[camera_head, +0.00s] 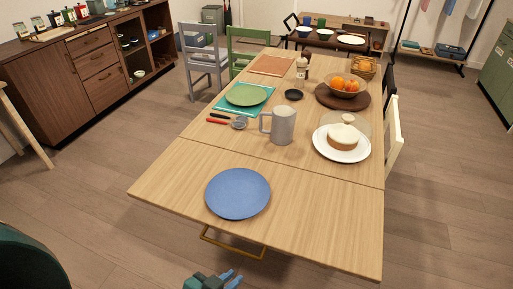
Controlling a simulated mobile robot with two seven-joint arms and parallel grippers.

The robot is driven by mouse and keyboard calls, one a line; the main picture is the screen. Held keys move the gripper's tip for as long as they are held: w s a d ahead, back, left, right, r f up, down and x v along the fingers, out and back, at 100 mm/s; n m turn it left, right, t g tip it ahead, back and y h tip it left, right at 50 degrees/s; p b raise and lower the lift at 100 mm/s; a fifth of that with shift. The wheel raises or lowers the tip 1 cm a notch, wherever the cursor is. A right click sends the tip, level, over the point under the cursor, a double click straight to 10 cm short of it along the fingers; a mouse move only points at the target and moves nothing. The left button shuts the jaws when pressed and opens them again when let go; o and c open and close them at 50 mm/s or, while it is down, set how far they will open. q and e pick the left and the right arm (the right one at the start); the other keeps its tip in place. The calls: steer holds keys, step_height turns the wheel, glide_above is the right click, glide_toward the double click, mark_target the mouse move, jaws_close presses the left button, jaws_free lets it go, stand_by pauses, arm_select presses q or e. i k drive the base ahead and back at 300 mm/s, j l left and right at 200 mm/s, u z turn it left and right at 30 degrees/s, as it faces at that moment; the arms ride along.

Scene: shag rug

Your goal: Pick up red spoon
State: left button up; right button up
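A small red utensil (216,121) lies on the wooden dining table, left of the grey pitcher and in front of the green plate; it looks like the red spoon, but its shape is too small to be sure. A second thin utensil with red and dark parts (220,115) lies just behind it. A round grey strainer-like item (239,122) lies at their right end. My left gripper (231,278) shows at the bottom edge, well short of the utensils and below the table's front edge. Its two blue fingers look apart, with nothing between them. My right gripper is out of view.
The table (310,215) carries a blue plate (237,193) near the front, a grey pitcher (282,126), a cake under a clear dome (344,137), a green plate (246,94) and an orange bowl (344,87). Chairs flank the table. Floor is free at left.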

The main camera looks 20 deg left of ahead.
mark_target(236, 124)
steer(key=u, duration=1.95)
steer(key=i+j+u, duration=0.15)
steer(key=u, duration=0.25)
steer(key=i+j+u, duration=0.1)
steer(key=u, duration=0.3)
steer(key=i+u, duration=0.2)
steer(key=u, duration=0.2)
steer(key=i+z, duration=0.35)
steer(key=i, duration=0.4)
steer(key=i+j+z, duration=0.15)
steer(key=i+z, duration=0.25)
steer(key=i, duration=0.3)
steer(key=i+l+z, duration=0.1)
steer(key=i+z, duration=0.7)
steer(key=i+j+z, duration=0.15)
steer(key=i+z, duration=0.25)
steer(key=i+l+z, duration=0.1)
steer(key=i+z, duration=0.4)
steer(key=i, duration=0.15)
steer(key=i+j+z, duration=0.1)
steer(key=i+z, duration=0.35)
steer(key=i, duration=0.15)
steer(key=i+z, duration=0.4)
steer(key=i, duration=0.3)
steer(key=i+j+z, duration=0.15)
steer(key=i+z, duration=0.3)
steer(key=i, duration=0.25)
